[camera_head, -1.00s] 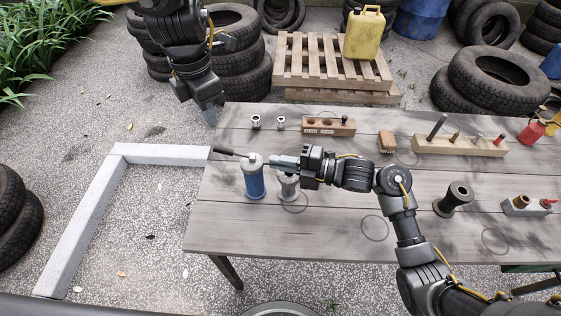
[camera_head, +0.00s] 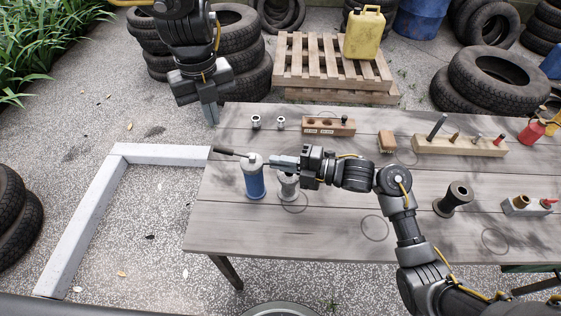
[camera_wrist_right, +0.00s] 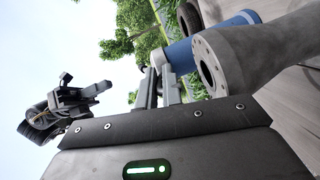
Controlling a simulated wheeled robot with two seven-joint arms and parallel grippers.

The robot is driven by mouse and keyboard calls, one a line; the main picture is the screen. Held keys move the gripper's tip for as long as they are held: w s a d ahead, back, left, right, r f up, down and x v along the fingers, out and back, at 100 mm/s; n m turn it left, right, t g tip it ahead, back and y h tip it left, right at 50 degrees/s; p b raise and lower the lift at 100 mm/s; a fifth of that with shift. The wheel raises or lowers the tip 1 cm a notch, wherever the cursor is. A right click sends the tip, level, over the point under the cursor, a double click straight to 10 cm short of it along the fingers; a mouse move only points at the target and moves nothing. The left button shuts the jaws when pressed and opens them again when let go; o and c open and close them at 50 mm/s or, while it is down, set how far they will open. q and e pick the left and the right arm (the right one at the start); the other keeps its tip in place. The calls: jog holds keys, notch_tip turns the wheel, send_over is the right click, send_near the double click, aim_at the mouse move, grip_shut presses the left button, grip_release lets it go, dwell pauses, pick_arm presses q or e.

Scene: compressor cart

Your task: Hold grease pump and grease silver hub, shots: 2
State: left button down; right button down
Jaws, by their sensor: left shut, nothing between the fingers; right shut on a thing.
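The grease pump (camera_head: 255,182), a blue cylinder with a pale grey head and a black handle pointing left, stands upright at the table's left end. My right gripper (camera_head: 273,162) is shut on the pump at its head. The pump's blue body also shows in the right wrist view (camera_wrist_right: 212,39), beyond the fingers (camera_wrist_right: 160,88). The silver hub (camera_head: 289,188) stands just right of the pump, partly hidden under my right gripper; its grey flange with bolt holes is large in the wrist view (camera_wrist_right: 222,62). My left gripper (camera_head: 211,115) is shut and empty, above the table's back left corner.
On the wooden table (camera_head: 330,225) are two small silver fittings (camera_head: 256,121), a wooden block with holes (camera_head: 328,126), a brush (camera_head: 387,141), a tool rack (camera_head: 460,145), a dark flanged hub (camera_head: 454,198), a grey block (camera_head: 525,205) and a red can (camera_head: 532,130). The table's front middle is clear.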

aim_at(221, 148)
pick_arm(q)
jog(key=shift+f, duration=3.2)
jog(key=shift+f, duration=0.1)
jog(key=shift+f, duration=2.05)
jog(key=shift+r, duration=2.2)
jog(key=shift+f, duration=0.15)
